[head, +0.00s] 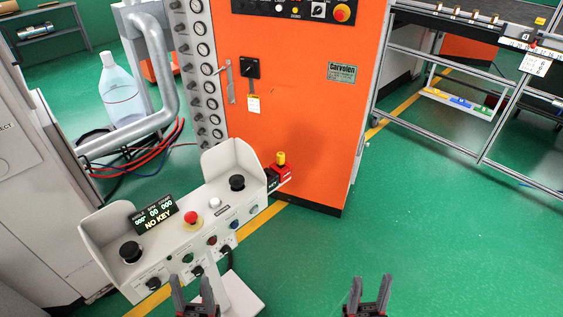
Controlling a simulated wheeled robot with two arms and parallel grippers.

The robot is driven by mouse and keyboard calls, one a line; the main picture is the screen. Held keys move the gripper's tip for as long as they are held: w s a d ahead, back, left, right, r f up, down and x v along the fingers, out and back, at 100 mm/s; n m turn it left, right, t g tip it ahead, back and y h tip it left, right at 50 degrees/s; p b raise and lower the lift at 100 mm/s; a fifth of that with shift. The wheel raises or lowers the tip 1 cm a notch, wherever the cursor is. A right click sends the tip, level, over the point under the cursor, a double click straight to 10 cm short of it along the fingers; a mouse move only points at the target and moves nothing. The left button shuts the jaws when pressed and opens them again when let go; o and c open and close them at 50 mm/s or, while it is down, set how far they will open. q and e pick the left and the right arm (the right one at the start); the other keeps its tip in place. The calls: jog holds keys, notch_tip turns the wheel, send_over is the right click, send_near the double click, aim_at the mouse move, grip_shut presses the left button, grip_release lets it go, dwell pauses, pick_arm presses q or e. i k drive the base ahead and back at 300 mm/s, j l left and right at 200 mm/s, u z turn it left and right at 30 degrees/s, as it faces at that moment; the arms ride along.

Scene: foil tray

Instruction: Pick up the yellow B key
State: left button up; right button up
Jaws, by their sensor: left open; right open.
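A small yellow upright piece (281,157), which looks like the yellow key, stands in a red block (281,174) at the right end of the grey control console (170,225). No letter B is readable on it from here. The console display (157,217) reads "NO KEY". My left gripper (191,281) is open and empty at the bottom of the head view, by the front edge of the console. My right gripper (371,280) is open and empty at the bottom, right of the console. Both are well apart from the yellow piece.
A large orange machine (290,110) stands just behind the console. A grey pipe (165,110) and a clear bottle (121,92) are at the left. A metal-framed bench (480,100) is at the upper right. Green floor (450,230) is free at the right.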

aim_at(280, 155)
jog(key=i+l, duration=0.25)
jog(key=i+l+u, duration=0.15)
jog(key=l, duration=0.25)
jog(key=i+l, duration=0.3)
jog(key=i+l+u, duration=0.15)
jog(key=l, duration=0.25)
jog(key=i+l, duration=0.3)
jog(key=l+u, duration=0.05)
jog(key=l, duration=0.05)
